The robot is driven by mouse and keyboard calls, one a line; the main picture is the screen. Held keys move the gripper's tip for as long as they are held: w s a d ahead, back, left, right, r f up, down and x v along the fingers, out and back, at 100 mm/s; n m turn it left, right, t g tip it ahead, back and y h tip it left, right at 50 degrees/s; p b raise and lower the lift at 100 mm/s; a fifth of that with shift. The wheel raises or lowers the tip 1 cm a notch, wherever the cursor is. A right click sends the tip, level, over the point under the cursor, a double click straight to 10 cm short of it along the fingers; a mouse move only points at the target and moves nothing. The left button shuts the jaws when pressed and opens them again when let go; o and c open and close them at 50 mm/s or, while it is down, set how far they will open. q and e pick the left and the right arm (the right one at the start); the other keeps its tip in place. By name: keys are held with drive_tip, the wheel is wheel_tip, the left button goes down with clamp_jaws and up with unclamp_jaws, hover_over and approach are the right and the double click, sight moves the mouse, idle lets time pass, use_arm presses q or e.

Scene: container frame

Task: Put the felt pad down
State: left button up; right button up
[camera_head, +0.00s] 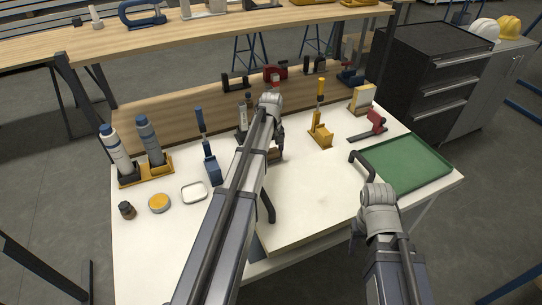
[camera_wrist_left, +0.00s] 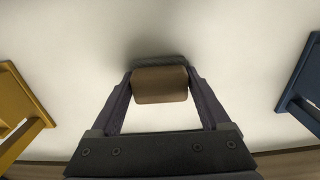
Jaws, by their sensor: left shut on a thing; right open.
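The felt pad (camera_wrist_left: 160,86) is a small block with a brown upper part and a dark grey layer below. In the left wrist view it sits between the two fingers of my left gripper (camera_wrist_left: 160,92), which is shut on it. A soft shadow lies on the white table (camera_wrist_left: 255,70) around it; I cannot tell whether the pad touches the table. In the head view the pad (camera_head: 274,155) shows partly behind my left arm, at mid-table. My right gripper (camera_head: 357,232) is open and empty near the table's front edge, partly hidden by its wrist.
A yellow stand (camera_head: 320,136) is right of the left gripper and a blue stand (camera_head: 212,170) left. A green tray (camera_head: 405,163), a red tool (camera_head: 371,127), a white dish (camera_head: 194,192), a round tin (camera_head: 159,203) and bottles (camera_head: 117,152) stand around. The table's front middle is clear.

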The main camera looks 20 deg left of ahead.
sight(271, 151)
use_arm(q)
drive_tip(key=shift+f, duration=0.1)
drive_tip(key=shift+f, duration=0.15)
drive_tip(key=o, duration=1)
wheel_tip(271, 151, up, 13)
drive_tip(key=p, duration=1.2)
drive_tip(key=s+d+m, duration=0.2)
drive_tip(key=s+d, duration=0.1)
drive_tip(key=d, duration=0.2)
drive_tip(key=s+d+m, duration=0.1)
drive_tip(key=s+d, duration=0.2)
drive_tip(key=d, duration=0.2)
drive_tip(key=s+d+m, duration=0.2)
drive_tip(key=s+d, duration=0.1)
drive_tip(key=d, duration=0.1)
drive_tip(key=shift+s+d+f+m+y, duration=0.2)
drive_tip(key=shift+d+f+m+y, duration=0.1)
drive_tip(key=shift+d, duration=0.1)
drive_tip(key=s+d+m, duration=0.2)
drive_tip(key=s+d, duration=0.1)
drive_tip(key=s, duration=0.1)
drive_tip(key=s+d+m, duration=0.3)
drive_tip(key=s+d, duration=0.1)
drive_tip(key=s, duration=0.1)
drive_tip(key=s+d+m, duration=0.2)
drive_tip(key=s+d, duration=0.2)
drive_tip(key=s, duration=0.1)
drive_tip(key=shift+s+d+r+m+y, duration=0.1)
drive_tip(key=shift+d+m+y, duration=0.1)
drive_tip(key=shift+m+y, duration=0.15)
